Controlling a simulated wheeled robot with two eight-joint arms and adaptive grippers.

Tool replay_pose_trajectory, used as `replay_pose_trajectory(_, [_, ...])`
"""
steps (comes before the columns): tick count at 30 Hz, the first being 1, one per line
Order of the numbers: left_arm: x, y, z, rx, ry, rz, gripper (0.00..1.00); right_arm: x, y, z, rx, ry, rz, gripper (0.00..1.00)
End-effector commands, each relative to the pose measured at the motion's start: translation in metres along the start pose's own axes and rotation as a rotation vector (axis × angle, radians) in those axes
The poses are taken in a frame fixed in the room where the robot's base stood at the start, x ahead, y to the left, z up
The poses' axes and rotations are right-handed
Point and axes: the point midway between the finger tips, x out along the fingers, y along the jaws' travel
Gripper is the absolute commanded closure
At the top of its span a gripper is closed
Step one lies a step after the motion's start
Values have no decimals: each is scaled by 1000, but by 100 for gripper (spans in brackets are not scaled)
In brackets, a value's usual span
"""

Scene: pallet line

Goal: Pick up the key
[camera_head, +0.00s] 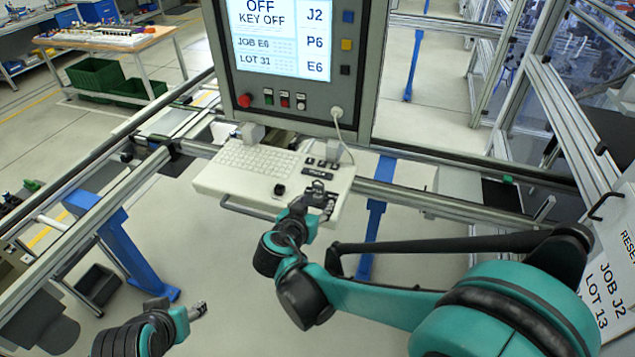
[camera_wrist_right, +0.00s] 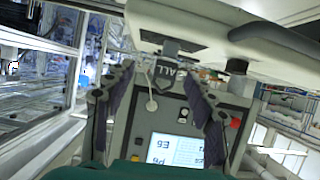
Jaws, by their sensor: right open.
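I cannot make out with certainty which piece is the key. A dark piece marked CALL (camera_head: 314,175) stands at the right part of the white keyboard tray (camera_head: 225,185). In the right wrist view this dark piece (camera_wrist_right: 168,75) shows between the fingers, below the tray's edge in that upside-down picture. My right gripper (camera_head: 319,198) is open at the tray's front right, close to that piece; contact cannot be judged.
The control cabinet (camera_head: 306,115) with a lit screen (camera_head: 278,35) reading KEY OFF rises behind the tray. A white cable (camera_head: 340,130) hangs from it to the tray's right side. Metal rails (camera_head: 430,200) run either side. Green crates (camera_head: 95,77) stand far left.

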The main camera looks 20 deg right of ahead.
Motion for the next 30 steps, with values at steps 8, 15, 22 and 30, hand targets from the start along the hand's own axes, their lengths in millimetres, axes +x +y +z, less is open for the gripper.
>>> replay_pose_trajectory(8, [-6, 0, -4, 0, 0, 0, 47, 15, -10, -10, 30, 40, 1, 45])
replay_pose_trajectory(15, [-7, 0, -5, 0, 0, 0, 47, 48, -12, -11, 29, 40, 1, 45])
replay_pose_trajectory(22, [-7, 0, -5, 0, 0, 0, 47, 74, -12, -12, 28, 39, 0, 45])
replay_pose_trajectory(30, [-7, 0, -5, 0, 0, 0, 47, 75, -13, -12, 27, 39, -2, 53])
